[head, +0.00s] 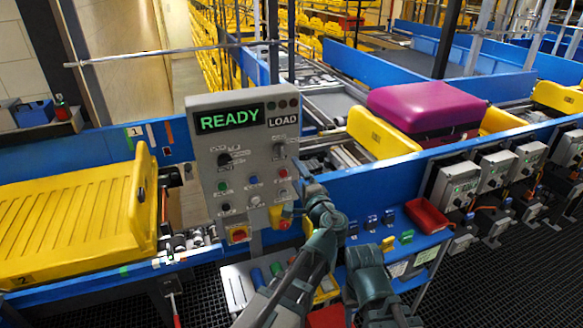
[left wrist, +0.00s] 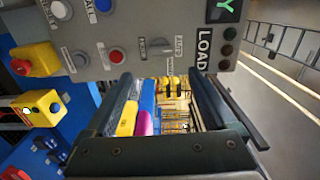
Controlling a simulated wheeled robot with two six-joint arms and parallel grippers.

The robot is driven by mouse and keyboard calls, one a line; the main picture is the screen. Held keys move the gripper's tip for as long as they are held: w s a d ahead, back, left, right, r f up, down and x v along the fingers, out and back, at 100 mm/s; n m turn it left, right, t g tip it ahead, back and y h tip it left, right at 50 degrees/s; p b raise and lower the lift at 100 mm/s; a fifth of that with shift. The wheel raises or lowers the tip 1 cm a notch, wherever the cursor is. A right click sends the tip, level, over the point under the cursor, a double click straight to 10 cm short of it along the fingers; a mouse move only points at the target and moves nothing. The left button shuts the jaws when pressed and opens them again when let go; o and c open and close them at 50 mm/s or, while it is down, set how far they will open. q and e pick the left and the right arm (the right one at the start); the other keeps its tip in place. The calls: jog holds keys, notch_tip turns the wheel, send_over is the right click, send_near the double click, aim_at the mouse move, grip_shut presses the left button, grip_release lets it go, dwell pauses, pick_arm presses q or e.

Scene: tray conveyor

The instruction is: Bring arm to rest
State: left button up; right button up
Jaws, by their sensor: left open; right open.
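In the head view my left arm reaches up to the lower right side of the grey control panel (head: 205,165); its gripper (head: 312,190) is small there. In the left wrist view this gripper (left wrist: 168,95) is open, with nothing between its fingers. The panel (left wrist: 135,20) lies just ahead of the fingertips, with a selector knob (left wrist: 160,47) in front of the gap; I cannot tell whether they touch. My right gripper (head: 366,256) is low, right of the left arm, in front of the blue shelf; its fingers are hard to make out.
The panel's screen (head: 229,118) reads READY, with LOAD beside it. A yellow tray (head: 70,225) stands at left. A purple suitcase (head: 425,105) rests on the conveyor in a yellow tray (head: 380,135). A red bin (head: 428,217) sits on the blue shelf at right.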

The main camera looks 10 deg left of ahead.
pick_arm(q)
jog(key=shift+s+d, duration=0.4)
jog(key=shift+s, duration=0.15)
jog(key=s+a+f+n+g+h, duration=0.3)
jog(key=s+a+f+n+g, duration=0.25)
jog(key=f, duration=0.45)
jog(key=s+a+f+n+g+h, duration=0.2)
jog(key=s+f+n+g, duration=0.2)
jog(key=s+f+g, duration=0.35)
jog(key=s+d+f+m+g+h+b, duration=0.1)
jog(key=s+d+f+h+b, duration=0.1)
jog(key=s+d+f+b, duration=0.4)
jog(key=s+d+f+m+g+h+b, duration=0.1)
jog(key=s+d+f+b, duration=0.5)
jog(key=d+f, duration=0.4)
jog(key=shift+d+f+h, duration=0.2)
jog(key=shift+f+h, duration=0.2)
